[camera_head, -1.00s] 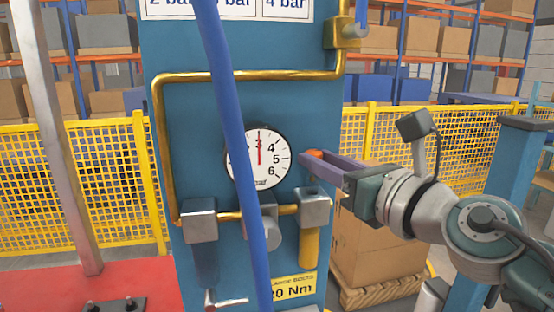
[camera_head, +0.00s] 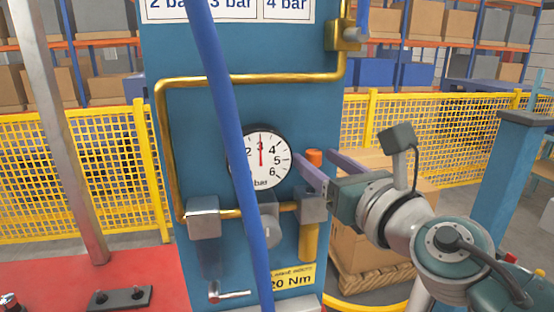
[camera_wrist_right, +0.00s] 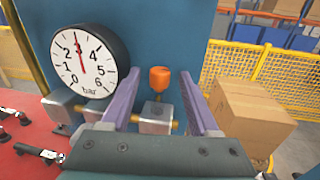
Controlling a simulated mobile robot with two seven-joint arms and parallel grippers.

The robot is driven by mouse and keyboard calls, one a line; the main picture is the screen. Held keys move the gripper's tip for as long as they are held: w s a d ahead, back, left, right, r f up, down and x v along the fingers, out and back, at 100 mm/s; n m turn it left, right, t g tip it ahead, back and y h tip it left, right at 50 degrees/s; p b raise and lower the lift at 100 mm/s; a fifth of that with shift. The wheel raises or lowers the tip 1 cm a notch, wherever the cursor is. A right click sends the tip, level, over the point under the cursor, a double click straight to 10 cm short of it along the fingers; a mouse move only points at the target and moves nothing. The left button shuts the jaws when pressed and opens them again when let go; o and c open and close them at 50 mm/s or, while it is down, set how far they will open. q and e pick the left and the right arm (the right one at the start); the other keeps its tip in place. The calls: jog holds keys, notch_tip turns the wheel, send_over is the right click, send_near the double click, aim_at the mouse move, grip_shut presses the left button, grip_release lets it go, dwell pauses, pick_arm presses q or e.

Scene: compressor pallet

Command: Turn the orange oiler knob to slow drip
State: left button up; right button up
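The orange oiler knob (camera_head: 315,157) stands upright on the right side of the blue panel, above a grey metal block (camera_head: 312,207) on the brass pipe. In the right wrist view the knob (camera_wrist_right: 159,79) shows whole, on a thin stem above its block (camera_wrist_right: 155,118). My right gripper (camera_head: 314,158) is open, with its two purple fingers apart. The knob shows between the fingertips in both views, with a gap on each side in the wrist view. How deep it sits between them I cannot tell. My left gripper is not in view.
A round pressure gauge (camera_head: 273,156) with its needle near 3 sits left of the knob, close to the left finger. A blue hose (camera_head: 228,110) crosses before the panel. Cardboard boxes (camera_wrist_right: 246,112) and a yellow fence (camera_head: 400,135) stand behind on the right.

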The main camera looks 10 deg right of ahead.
jog(key=s+d, duration=0.2)
jog(key=s, duration=0.7)
jog(key=shift+s+p, duration=0.4)
jog(key=shift+p, duration=0.05)
jog(key=shift+s, duration=0.1)
